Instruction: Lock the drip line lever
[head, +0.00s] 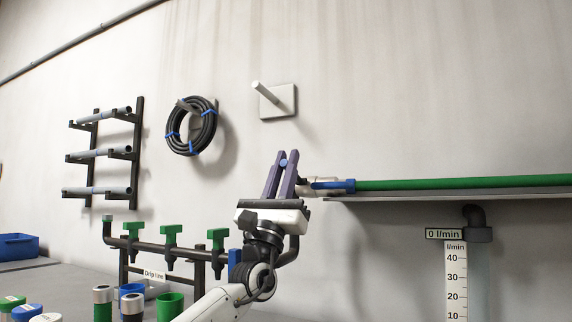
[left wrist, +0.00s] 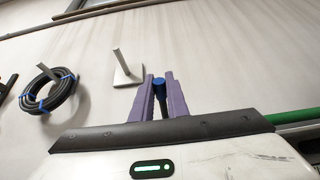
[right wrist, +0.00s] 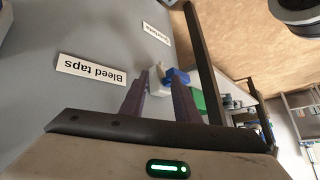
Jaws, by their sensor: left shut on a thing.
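My left gripper (head: 282,156) is raised in front of the wall, its purple fingers pointing up. It is shut on a small blue piece (head: 283,163), which also shows between the fingers in the left wrist view (left wrist: 159,86). I take this piece for the lever's tip; its lower part is hidden. Just right of the fingers, a white fitting (head: 306,186) and a blue collar (head: 333,184) sit at the end of the green pipe (head: 450,182). My right gripper (right wrist: 159,80) shows only in its wrist view, fingers apart, above a grey surface.
A dark manifold (head: 160,248) with green taps stands at lower left behind a "Drip line" label (head: 153,274). A shelf (head: 440,194) runs under the green pipe. A flow gauge (head: 456,280) reads 0 l/min. A hose coil (head: 191,126) hangs on the wall.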

